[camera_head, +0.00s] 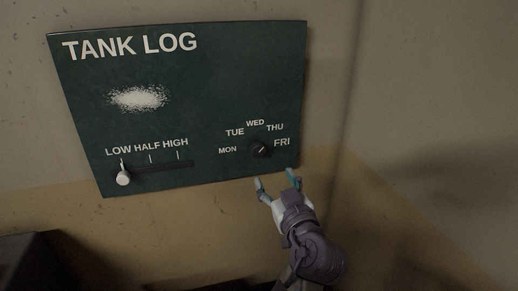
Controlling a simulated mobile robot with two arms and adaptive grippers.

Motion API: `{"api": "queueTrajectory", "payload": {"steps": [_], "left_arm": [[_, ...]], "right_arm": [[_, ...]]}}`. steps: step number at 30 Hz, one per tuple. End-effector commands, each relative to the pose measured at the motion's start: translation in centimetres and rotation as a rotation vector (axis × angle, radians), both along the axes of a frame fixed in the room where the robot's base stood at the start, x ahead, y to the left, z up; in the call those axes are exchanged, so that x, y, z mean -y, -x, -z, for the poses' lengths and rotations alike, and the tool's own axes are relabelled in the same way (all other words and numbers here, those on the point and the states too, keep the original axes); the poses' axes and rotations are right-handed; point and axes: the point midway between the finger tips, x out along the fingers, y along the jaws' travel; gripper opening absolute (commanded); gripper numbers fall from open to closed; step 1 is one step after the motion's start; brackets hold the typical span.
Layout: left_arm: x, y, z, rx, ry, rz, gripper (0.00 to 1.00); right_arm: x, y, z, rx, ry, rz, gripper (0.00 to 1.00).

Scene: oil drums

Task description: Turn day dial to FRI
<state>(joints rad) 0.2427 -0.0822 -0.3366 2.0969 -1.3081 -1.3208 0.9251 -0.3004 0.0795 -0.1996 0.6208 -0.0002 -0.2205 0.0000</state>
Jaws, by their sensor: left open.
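A green TANK LOG board (200,90) hangs on the wall. The day dial (259,149) is a small dark knob at its lower right, ringed by MON, TUE, WED, THU and FRI. A pale mark on the knob seems to slant to the upper right, roughly toward THU; it is too small to be sure. My left gripper (277,179) is open and empty, just below the dial at the board's bottom edge, with its fingers pointing up. It appears apart from the dial. My right gripper is not in view.
A slider with a white knob (123,178) sits at LOW, under the LOW, HALF, HIGH labels. A white smudge (138,98) marks the board above it. A dark object (35,262) stands at the lower left. A wall corner lies right of the board.

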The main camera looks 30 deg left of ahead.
Motion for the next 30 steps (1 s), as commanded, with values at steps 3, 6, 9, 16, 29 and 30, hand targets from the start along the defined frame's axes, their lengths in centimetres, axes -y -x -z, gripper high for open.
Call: {"api": "queueTrajectory", "payload": {"steps": [3,6,9,16,29,30], "left_arm": [[-0.7,-0.5,-0.2,0.005,0.002,-0.001,0.65],[-1.9,-1.5,-0.4,0.005,-0.001,-0.002,0.65],[-3.5,-2.9,-0.5,0.003,-0.003,-0.004,0.65],[-7.3,-6.1,-0.5,0.002,-0.002,-0.002,0.65],[-10.4,-8.9,0.0,0.004,0.003,0.001,0.65],[-10.4,-8.9,0.0,0.004,0.003,0.001,0.65]], "right_arm": [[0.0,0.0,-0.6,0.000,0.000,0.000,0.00],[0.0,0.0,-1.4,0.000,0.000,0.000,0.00],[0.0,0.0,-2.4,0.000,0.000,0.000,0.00],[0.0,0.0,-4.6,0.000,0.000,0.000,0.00],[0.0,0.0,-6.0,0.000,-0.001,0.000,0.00],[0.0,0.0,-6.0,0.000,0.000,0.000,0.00]]}}
